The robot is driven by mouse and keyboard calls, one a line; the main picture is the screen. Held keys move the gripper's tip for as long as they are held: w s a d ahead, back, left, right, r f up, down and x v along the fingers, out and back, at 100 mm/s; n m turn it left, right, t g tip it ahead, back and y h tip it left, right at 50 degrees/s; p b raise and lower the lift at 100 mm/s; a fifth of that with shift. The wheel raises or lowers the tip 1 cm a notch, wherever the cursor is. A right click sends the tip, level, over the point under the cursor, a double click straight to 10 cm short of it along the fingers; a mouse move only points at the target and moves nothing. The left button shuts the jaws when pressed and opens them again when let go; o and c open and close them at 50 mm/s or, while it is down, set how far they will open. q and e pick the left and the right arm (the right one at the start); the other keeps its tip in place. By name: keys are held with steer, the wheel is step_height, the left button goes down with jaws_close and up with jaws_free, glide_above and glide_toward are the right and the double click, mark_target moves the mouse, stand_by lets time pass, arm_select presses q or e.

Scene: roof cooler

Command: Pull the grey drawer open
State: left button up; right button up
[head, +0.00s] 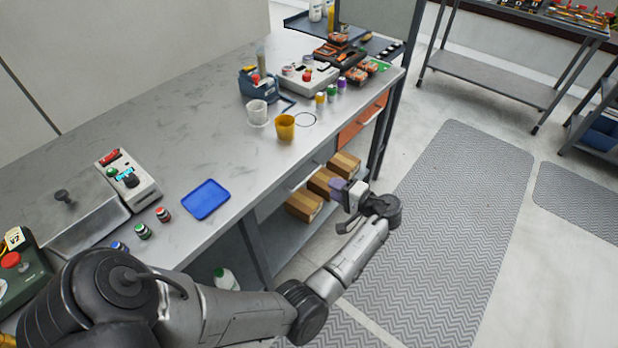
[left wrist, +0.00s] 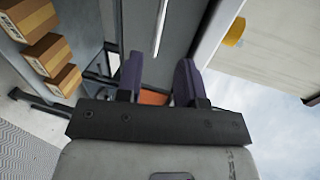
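The grey drawer (head: 322,156) is under the front edge of the workbench, left of the orange drawer. In the left wrist view its grey front (left wrist: 180,35) fills the upper middle, with a pale bar-shaped handle (left wrist: 161,25) on it. It looks closed. My left gripper (head: 338,185) is in front of the bench, below the worktop edge near the grey drawer. In the left wrist view its purple fingers (left wrist: 158,68) are apart with nothing seen held between them. The handle appears beyond the fingertips; contact cannot be told. My right gripper is out of view.
The orange drawer (head: 362,122) is farther along the bench. Cardboard boxes (head: 305,204) stand on the lower shelf (head: 290,235) near my gripper. A yellow cup (head: 285,127) and blue tray (head: 205,199) are on the worktop. The floor mat (head: 455,190) is clear.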

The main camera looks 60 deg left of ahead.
mark_target(309, 175)
arm_select(q)
steer(key=b+x, duration=0.1)
steer(key=x, duration=0.9)
steer(key=shift+s+a+b, duration=0.1)
steer(key=shift+a+b, duration=0.2)
steer(key=shift+b, duration=0.05)
steer(key=shift+c, duration=0.5)
jaws_close()
